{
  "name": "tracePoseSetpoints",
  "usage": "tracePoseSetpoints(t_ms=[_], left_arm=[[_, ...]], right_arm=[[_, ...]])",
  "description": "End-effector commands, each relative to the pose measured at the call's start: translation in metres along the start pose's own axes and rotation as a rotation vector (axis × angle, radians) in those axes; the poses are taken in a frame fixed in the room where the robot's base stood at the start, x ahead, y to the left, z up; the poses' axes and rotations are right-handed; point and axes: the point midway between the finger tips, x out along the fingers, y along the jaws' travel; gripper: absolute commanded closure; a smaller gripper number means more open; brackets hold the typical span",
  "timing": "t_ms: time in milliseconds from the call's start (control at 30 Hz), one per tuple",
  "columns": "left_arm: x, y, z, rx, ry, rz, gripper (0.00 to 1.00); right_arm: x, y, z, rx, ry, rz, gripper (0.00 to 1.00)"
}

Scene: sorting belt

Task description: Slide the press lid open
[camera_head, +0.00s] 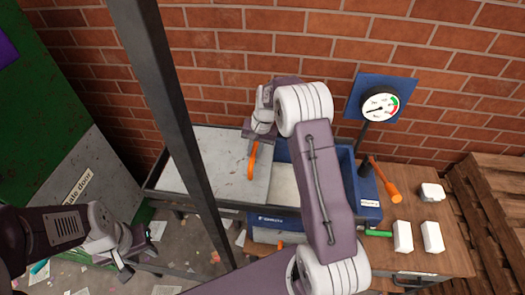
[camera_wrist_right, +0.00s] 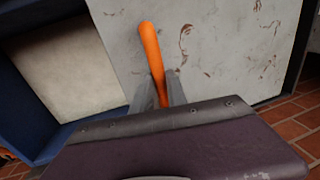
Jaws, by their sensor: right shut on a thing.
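The press lid (camera_head: 225,172) is a flat grey, rust-specked plate with an orange handle (camera_head: 252,160). It lies left of the blue press body (camera_head: 275,222), over part of its left side. A pale interior (camera_head: 286,186) shows between the lid and my right arm. My right gripper (camera_head: 255,140) is shut on the handle. In the right wrist view, the handle (camera_wrist_right: 151,50) stands between the fingers, with the lid (camera_wrist_right: 220,50) behind it and the open pale interior (camera_wrist_right: 65,62) at left. My left gripper (camera_head: 124,266) hangs low at the left, away from the press; its jaw opening is unclear.
A pressure gauge (camera_head: 380,107) and an orange lever (camera_head: 386,182) stand right of the press. White blocks (camera_head: 403,236) and a green-handled item (camera_head: 378,233) lie on the wooden bench (camera_head: 440,262). A dark post (camera_head: 180,110) crosses the head view. Pallets (camera_head: 497,205) stand far right.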

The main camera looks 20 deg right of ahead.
Motion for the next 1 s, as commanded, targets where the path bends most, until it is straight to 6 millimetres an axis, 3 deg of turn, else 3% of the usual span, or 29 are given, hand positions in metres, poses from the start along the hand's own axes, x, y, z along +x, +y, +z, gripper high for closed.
tracePoseSetpoints(t_ms=[200, 533, 567, 600, 633, 1000], left_arm=[[-0.0021, 0.0001, -0.0002, 0.000, 0.000, 0.000, 0.64], [-0.0020, 0.0000, -0.0002, 0.000, 0.000, 0.000, 0.64], [-0.0020, 0.0000, -0.0002, 0.000, 0.000, 0.000, 0.64], [-0.0020, 0.0000, -0.0002, 0.000, 0.000, 0.000, 0.64], [-0.0020, 0.0000, -0.0002, 0.000, 0.000, 0.000, 0.64], [0.0033, -0.0001, 0.0003, 0.000, 0.000, 0.000, 0.64]], right_arm=[[0.0003, -0.0102, -0.0004, 0.000, 0.001, -0.002, 1.00], [0.0005, -0.0106, -0.0003, 0.000, 0.001, -0.002, 1.00], [0.0006, -0.0106, -0.0003, 0.000, 0.001, -0.002, 0.77], [0.0007, -0.0105, -0.0003, 0.000, 0.001, -0.002, 0.65], [0.0008, -0.0104, -0.0002, 0.000, 0.001, -0.002, 0.60], [-0.0044, -0.0096, -0.0008, 0.000, 0.003, -0.002, 0.60]])
